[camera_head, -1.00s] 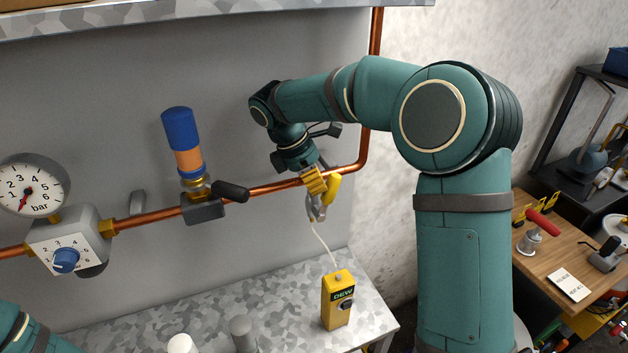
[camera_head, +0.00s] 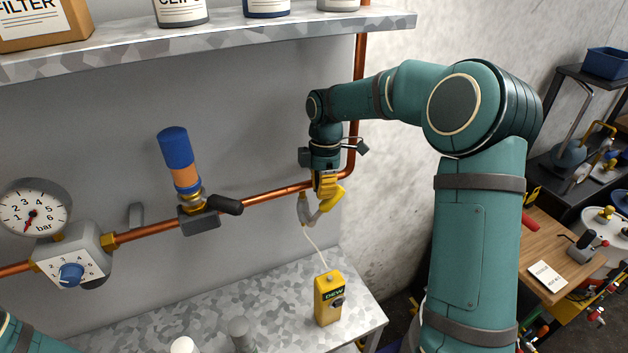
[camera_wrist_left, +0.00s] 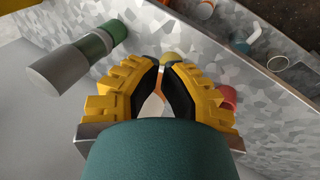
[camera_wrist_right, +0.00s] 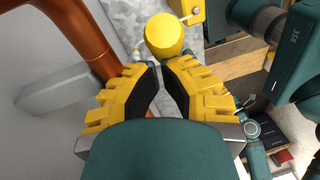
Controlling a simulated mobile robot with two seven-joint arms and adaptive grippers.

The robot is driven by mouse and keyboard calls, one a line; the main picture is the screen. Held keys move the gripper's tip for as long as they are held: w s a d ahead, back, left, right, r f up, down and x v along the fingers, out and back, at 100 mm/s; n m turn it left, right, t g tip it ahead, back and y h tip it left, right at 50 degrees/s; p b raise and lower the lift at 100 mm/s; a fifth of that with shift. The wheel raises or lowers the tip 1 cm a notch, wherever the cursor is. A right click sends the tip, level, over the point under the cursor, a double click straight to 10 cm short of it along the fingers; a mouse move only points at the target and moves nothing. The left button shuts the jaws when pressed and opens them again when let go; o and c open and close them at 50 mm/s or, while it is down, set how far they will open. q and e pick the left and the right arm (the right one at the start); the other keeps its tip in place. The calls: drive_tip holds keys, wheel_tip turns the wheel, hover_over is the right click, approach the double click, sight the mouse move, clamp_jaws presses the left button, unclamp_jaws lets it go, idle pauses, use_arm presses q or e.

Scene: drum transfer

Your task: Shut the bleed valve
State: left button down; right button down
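The bleed valve seems to be the small fitting with a short yellow cylindrical handle (camera_head: 333,198), by the copper pipe near its right bend. My right gripper (camera_head: 312,208) is beside it, pointing down. In the right wrist view, the round yellow handle end (camera_wrist_right: 165,36) lies just beyond my fingertips (camera_wrist_right: 161,64). A gap shows between the dark pads, with nothing clearly gripped. Overlap in the head view hides whether a finger touches the valve. My left gripper (camera_wrist_left: 161,68) shows a gap between its pads and holds nothing visible. It is out of the head view.
The copper pipe (camera_head: 272,194) carries a black-levered valve (camera_head: 200,218) under a blue and orange cylinder (camera_head: 178,160). A gauge (camera_head: 33,212) and dial box (camera_head: 72,262) are left. A yellow DEW meter (camera_head: 328,299) with a thin cable stands on the bench (camera_head: 270,310). A shelf (camera_head: 225,40) is above.

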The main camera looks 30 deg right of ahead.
drive_tip(key=shift+s+d+f+y+p, duration=0.1)
drive_tip(key=shift+d+f+y+p, duration=0.25)
drive_tip(key=shift+d+y, duration=0.55)
drive_tip(key=shift+d+f+y, duration=0.5)
drive_tip(key=shift+f+y, duration=0.1)
drive_tip(key=shift+y, duration=0.4)
drive_tip(key=d+f+y+b, duration=0.1)
drive_tip(key=f+y, duration=0.1)
drive_tip(key=shift+d+y, duration=0.15)
drive_tip(key=shift+y, duration=0.25)
drive_tip(key=shift+d+f+n+b, duration=0.15)
drive_tip(key=shift+f+n+b, duration=0.15)
drive_tip(key=shift+f+b, duration=0.1)
drive_tip(key=shift+d, duration=0.1)
